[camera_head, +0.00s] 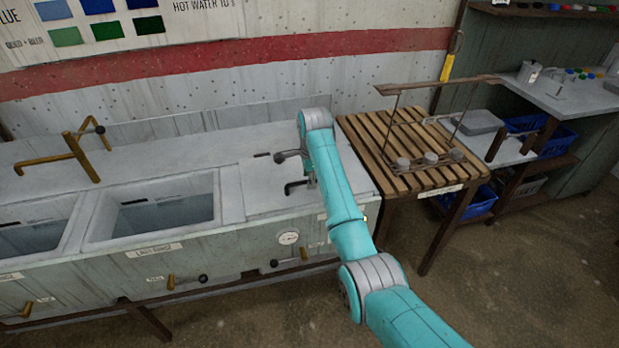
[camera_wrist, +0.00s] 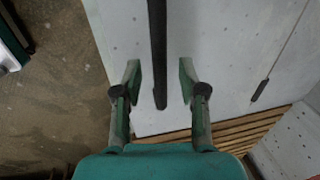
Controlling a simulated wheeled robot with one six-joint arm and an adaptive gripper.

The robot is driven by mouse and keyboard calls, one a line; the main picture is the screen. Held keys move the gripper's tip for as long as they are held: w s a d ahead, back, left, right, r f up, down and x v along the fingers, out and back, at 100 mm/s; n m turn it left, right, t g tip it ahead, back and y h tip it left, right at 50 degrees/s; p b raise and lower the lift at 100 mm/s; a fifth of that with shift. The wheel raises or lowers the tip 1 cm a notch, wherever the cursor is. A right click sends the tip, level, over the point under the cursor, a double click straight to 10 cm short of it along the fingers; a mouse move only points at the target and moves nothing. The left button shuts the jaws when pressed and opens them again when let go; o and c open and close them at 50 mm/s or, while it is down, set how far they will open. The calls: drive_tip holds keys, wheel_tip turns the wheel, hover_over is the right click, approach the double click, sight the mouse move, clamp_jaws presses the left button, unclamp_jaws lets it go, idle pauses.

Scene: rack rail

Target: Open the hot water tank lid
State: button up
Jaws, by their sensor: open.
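The hot water tank lid (camera_head: 262,178) is a flat pale grey panel, closed, at the right end of the counter, right of the open basins. A dark bar handle (camera_head: 297,186) is at its front right in the head view; my arm partly hides the area. My gripper (camera_head: 287,157) is above the lid. In the wrist view my gripper (camera_wrist: 160,84) is open, with one finger on each side of the long dark handle (camera_wrist: 158,55). A short dark piece (camera_wrist: 260,90) lies along a seam.
Two open basins (camera_head: 155,213) lie left of the lid, with a brass tap (camera_head: 75,155) behind. A slatted wooden table (camera_head: 372,140) with a wire rack (camera_head: 440,110) adjoins on the right. A dial (camera_head: 289,238) and valve handles are on the counter front.

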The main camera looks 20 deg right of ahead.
drive_tip(key=shift+f, duration=0.2)
drive_tip(key=shift+c, duration=0.2)
clamp_jaws()
drive_tip(key=shift+r, duration=0.1)
